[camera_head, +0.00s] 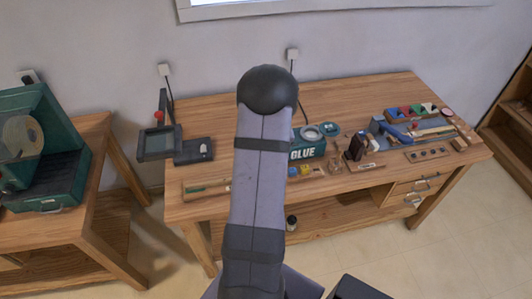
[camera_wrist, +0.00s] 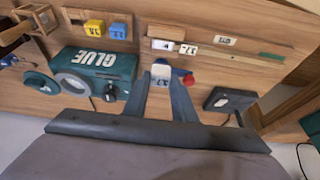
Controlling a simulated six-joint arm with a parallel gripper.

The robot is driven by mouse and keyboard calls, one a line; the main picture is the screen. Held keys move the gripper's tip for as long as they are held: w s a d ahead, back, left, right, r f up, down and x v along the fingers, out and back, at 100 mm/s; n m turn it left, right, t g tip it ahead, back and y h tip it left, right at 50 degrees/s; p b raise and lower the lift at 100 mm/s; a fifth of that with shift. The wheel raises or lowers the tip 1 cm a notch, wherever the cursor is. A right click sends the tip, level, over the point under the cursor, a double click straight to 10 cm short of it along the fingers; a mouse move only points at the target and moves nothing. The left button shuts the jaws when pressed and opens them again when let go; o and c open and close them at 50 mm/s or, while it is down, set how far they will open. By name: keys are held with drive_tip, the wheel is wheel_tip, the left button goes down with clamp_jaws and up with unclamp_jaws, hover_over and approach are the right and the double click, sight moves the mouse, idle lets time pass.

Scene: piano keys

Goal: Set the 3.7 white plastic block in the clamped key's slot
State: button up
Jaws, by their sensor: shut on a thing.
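My gripper (camera_wrist: 160,84) shows in the wrist view, its two dark fingers shut on the white plastic block (camera_wrist: 160,72), which has a dark number on it that looks like 3.7. The block is upright between the fingertips, over the bench. Beyond it lies a long wooden piece (camera_wrist: 235,42), probably the key, with pale number labels near it; I cannot make out its slot or clamp clearly. The wooden piece shows partly in the head view (camera_head: 207,187). There my arm hides the gripper and the block.
A teal GLUE box (camera_wrist: 98,68) stands left of the gripper, with yellow (camera_wrist: 94,27) and blue (camera_wrist: 119,31) blocks beyond it. A red knob (camera_wrist: 188,80) is close to the right finger.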

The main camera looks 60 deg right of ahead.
drive_tip(key=shift+f, duration=0.1)
drive_tip(key=shift+f+b, duration=1.85)
drive_tip(key=shift+f, duration=0.55)
drive_tip(key=shift+b, duration=0.45)
idle(0.5)
drive_tip(key=shift+f+b, duration=1.05)
drive_tip(key=shift+b, duration=0.35)
idle(1.7)
drive_tip(key=o, duration=1.5)
drive_tip(key=shift+r, duration=0.15)
